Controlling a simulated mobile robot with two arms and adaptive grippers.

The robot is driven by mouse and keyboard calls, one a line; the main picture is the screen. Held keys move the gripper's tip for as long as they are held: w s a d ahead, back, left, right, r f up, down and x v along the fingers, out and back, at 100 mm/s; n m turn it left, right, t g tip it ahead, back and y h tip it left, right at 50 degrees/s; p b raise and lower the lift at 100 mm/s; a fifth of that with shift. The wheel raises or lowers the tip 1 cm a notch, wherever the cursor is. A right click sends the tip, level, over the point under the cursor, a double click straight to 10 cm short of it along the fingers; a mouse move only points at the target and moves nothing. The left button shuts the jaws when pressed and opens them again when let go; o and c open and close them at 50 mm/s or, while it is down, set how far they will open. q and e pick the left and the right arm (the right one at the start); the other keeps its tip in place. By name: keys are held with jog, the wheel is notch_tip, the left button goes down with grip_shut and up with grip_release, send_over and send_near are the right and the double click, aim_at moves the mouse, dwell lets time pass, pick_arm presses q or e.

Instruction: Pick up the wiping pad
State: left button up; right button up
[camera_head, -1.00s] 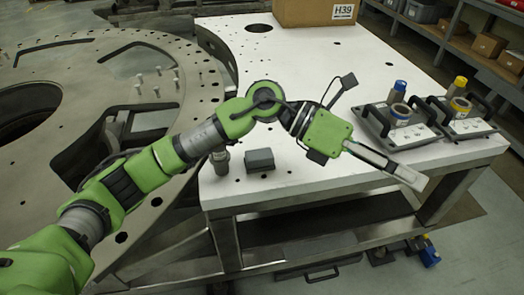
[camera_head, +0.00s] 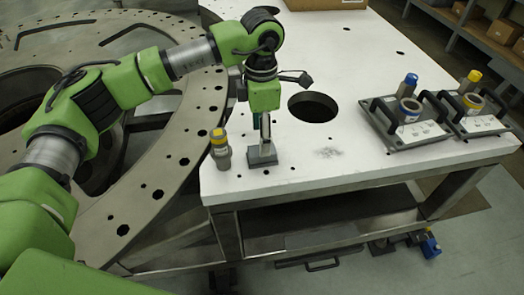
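The wiping pad, seen as a small dark grey block (camera_head: 262,161), lies near the front left edge of the white table. My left gripper (camera_head: 267,147) points straight down over it, with its fingertips at the top of the pad. The fingers show nearly edge-on and overlap in this view, so I cannot tell whether they are open or shut on it. The pad still appears to rest on the table. My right gripper is not in view.
A grey cylinder with a yellow top (camera_head: 220,148) stands just left of the pad. A round hole (camera_head: 313,106) and a dark smudge (camera_head: 328,152) are on the white tabletop (camera_head: 345,60). Two plates with handles, a left one (camera_head: 385,125) and a right one (camera_head: 475,128), sit at the right.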

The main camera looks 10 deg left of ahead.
aim_at(254, 161)
pick_arm(q)
jog(key=shift+f, duration=0.4)
jog(key=f+p, duration=0.2)
jog(key=f, duration=0.1)
jog(key=f+p, duration=0.1)
jog(key=shift+s+d+f, duration=0.2)
jog(key=shift+s+f, duration=0.1)
jog(key=shift+f, duration=0.45)
jog(key=c, duration=1.2)
